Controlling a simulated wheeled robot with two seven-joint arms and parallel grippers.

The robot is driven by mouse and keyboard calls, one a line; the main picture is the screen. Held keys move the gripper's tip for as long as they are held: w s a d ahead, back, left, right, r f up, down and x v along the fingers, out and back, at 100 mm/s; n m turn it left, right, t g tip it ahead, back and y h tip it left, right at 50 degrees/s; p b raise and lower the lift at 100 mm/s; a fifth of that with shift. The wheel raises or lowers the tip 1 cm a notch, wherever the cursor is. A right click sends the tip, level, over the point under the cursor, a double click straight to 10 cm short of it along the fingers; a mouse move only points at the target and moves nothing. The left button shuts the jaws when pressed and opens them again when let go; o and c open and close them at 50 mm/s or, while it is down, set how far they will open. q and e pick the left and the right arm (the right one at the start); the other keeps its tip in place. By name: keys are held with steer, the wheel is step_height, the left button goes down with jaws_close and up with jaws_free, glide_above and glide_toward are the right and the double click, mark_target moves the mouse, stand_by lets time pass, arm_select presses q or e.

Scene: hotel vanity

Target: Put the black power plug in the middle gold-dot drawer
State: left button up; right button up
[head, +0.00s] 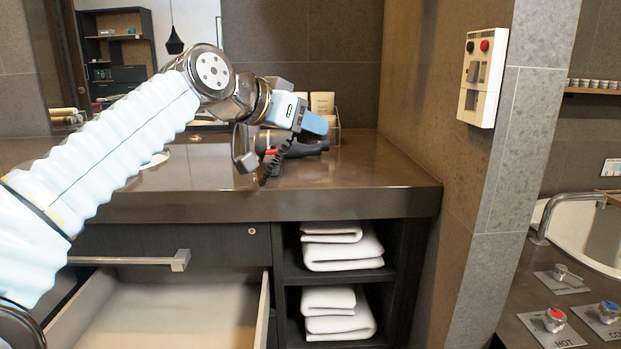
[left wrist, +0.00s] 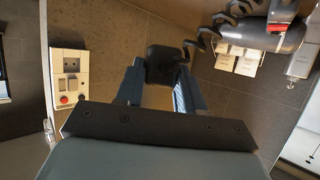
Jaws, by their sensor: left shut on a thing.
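My left gripper (head: 314,124) is over the back of the brown counter. In the left wrist view its blue fingers (left wrist: 162,84) are shut on the black power plug (left wrist: 165,62). The plug is mostly hidden by the gripper in the head view. A black coiled cord (head: 276,159) hangs by the gripper, near a black hair dryer (head: 308,148) with a red part. Below the counter, a dark drawer front (head: 215,243) carries a gold dot (head: 251,231). A pale drawer (head: 180,308) stands open and looks empty below it; its own front is out of view. My right gripper is not in view.
White folded towels (head: 343,254) fill shelves right of the open drawer. A metal handle (head: 180,261) juts out above that drawer. A wall box (head: 483,77) with buttons and a sink (head: 590,235) are at the right. The counter's front right is clear.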

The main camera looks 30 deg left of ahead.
arm_select(q)
steer(key=shift+s+a+r, duration=0.1)
steer(key=shift+s+r, duration=0.15)
steer(key=shift+r, duration=0.05)
steer(key=w+a+f, duration=0.4)
steer(key=w+a, duration=0.1)
steer(key=w, duration=0.2)
glide_above(297, 182)
steer(key=f, duration=0.5)
steer(key=shift+s+d+f, duration=0.15)
steer(key=shift+s+d, duration=0.1)
steer(key=shift+s, duration=0.05)
steer(key=shift+w+a+f+b, duration=0.15)
steer(key=shift+f+b, duration=0.15)
steer(key=shift+f, duration=0.6)
steer(key=shift+w+a+f+b, duration=0.15)
steer(key=shift+f+b, duration=0.15)
steer(key=shift+f, duration=0.55)
steer(key=shift+d, duration=0.1)
steer(key=shift+f+b, duration=0.2)
steer(key=shift+b, duration=0.1)
steer(key=o, duration=1.1)
